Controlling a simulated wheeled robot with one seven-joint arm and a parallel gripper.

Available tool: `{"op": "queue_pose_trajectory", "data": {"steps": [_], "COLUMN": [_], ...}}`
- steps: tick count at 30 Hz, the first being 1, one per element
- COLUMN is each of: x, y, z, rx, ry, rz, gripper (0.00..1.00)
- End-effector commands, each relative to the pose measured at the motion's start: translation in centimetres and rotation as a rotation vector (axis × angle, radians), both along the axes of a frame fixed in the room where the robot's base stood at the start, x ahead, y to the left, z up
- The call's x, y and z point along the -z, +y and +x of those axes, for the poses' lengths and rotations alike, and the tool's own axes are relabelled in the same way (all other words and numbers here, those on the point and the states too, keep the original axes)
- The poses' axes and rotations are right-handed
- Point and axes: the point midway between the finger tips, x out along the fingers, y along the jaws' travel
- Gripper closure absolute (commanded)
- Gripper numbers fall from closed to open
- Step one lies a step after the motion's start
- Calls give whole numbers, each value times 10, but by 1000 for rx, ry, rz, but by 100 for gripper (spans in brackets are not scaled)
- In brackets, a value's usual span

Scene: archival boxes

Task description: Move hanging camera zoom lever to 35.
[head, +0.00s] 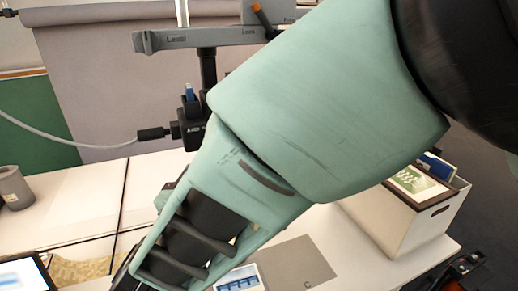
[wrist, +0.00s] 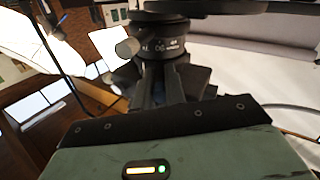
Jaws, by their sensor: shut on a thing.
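In the wrist view, the hanging camera's dark lens ring (wrist: 163,46) with small white scale markings is at the top centre. The markings are too small to read. My gripper (wrist: 166,80) reaches up to just below this ring, its dark fingers closed. It is shut on what seems to be the zoom lever, which the fingers mostly hide. A pale round knob (wrist: 127,48) shows just left of the ring. In the head view, the hanging camera's black mount (head: 208,75) shows behind my arm; my arm hides the lens, and the fingertips are not visible.
A grey bar (head: 180,40) marked "Level" crosses the mount. A cable (head: 65,138) runs left from a black plug. The white table (head: 85,185) holds a grey cup (head: 13,188), a grey card (head: 300,262) and, at right, a cream archival box (head: 400,225).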

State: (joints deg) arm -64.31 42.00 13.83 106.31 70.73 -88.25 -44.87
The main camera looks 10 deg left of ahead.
Motion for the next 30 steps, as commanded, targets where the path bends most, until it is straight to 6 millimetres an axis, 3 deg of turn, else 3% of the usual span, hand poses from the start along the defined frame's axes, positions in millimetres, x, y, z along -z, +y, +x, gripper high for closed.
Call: {"op": "queue_pose_trajectory", "data": {"steps": [14, 15, 17, 18, 30], "x": [-1, -1, -1, -1, 0], "y": [1, 1, 1, 1, 0], "z": [1, 1, 1, 1, 5], "rx": [23, 23, 22, 22, 22], "ry": [-3, -3, -2, -2, -1], "rz": [0, 0, 1, 1, 0], "gripper": [100, 85, 68, 66, 66]}}
